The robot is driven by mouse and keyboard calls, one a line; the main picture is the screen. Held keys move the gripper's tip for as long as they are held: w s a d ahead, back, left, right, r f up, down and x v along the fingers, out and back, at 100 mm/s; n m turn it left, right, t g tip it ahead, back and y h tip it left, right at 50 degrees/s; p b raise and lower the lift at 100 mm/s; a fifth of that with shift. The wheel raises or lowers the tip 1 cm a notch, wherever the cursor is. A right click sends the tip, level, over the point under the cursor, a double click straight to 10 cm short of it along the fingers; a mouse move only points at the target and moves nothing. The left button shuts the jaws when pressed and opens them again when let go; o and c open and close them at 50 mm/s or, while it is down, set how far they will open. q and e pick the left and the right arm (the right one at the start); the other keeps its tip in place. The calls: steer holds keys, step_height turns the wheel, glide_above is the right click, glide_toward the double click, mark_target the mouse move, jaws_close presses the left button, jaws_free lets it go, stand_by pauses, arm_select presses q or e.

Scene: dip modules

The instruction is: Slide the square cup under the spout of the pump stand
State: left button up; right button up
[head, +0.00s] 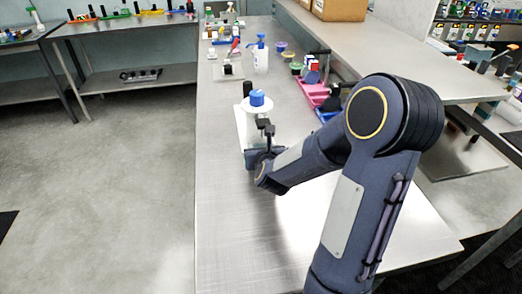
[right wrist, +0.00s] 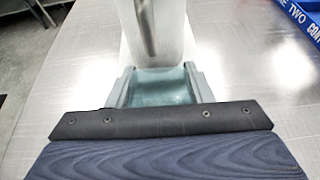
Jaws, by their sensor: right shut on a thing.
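The pump stand (head: 258,110) is on the metal bench: a white body with a blue cap and a pale base plate. In the right wrist view its white body (right wrist: 172,30) rises just ahead of my gripper, with a metal spout (right wrist: 146,25) hanging in front. My right gripper (head: 265,135) is low at the near side of the stand. In the right wrist view it is shut on the square cup (right wrist: 160,88), a pale teal, box-like piece close against the stand. The cup is hidden or unclear in the head view. My left gripper is not in view.
A pink tray (head: 313,92) and a blue tray (head: 325,115) lie to the right of the stand. A white spray bottle with a blue top (head: 261,58) stands behind. The bench left of and in front of the stand is clear. A raised shelf (head: 400,60) borders the right.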

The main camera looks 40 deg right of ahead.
steer(key=o, duration=1)
steer(key=v, duration=0.7)
steer(key=shift+s+a+r, duration=0.15)
steer(key=shift+s, duration=0.15)
steer(key=shift+s+a, duration=0.1)
